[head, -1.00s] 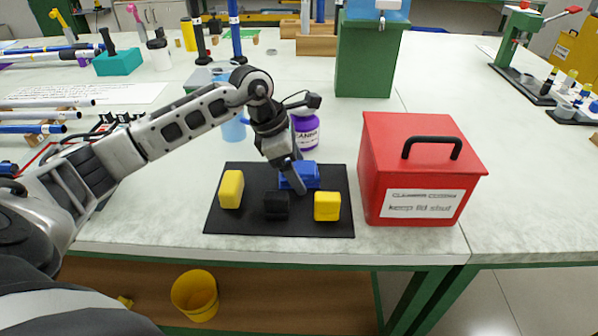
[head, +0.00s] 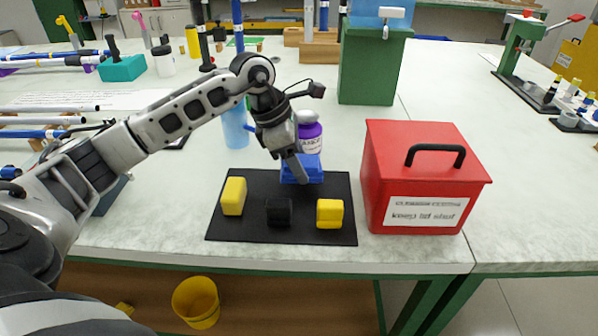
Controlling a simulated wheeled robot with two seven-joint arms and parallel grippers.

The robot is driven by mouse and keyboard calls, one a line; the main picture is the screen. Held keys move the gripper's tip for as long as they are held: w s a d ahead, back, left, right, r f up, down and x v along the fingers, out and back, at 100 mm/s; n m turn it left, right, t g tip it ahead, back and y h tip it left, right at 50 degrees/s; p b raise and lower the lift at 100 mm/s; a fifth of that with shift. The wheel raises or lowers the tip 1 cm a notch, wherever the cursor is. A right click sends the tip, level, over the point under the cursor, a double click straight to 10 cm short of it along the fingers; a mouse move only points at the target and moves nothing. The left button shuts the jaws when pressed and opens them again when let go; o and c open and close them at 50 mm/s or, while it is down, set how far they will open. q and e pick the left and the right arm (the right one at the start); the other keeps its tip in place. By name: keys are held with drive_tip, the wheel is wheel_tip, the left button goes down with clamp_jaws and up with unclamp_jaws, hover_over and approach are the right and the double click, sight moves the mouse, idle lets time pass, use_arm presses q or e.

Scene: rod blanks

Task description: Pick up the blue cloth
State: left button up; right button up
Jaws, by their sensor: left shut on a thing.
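The blue cloth (head: 314,168) is a folded block at the back edge of the black mat (head: 252,228). My left gripper (head: 300,172) reaches down from the left and is shut on the cloth, with a finger showing across its front. The cloth appears raised a little above the mat, overlapping its back edge in the picture. The far finger is hidden. My right gripper is not in view.
Two yellow blocks (head: 233,196) (head: 329,214) and a black block (head: 279,211) sit on the mat. A red lidded box (head: 400,175) stands right of it. A purple-labelled bottle (head: 312,138) and a blue bottle (head: 235,128) stand behind. The bench at far right front is clear.

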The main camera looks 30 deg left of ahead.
use_arm(q)
drive_tip(key=s+a+r+b, duration=0.3)
drive_tip(key=s+a+r, duration=0.4)
drive_tip(key=s+r, duration=0.2)
drive_tip(key=s, duration=0.2)
drive_tip(key=shift+s+a+r+b, duration=0.3)
drive_tip(key=shift+a+r+b, duration=0.05)
drive_tip(key=shift+a+b, duration=0.05)
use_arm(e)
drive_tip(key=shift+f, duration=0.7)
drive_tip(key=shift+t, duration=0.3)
use_arm(q)
drive_tip(key=shift+o, duration=0.4)
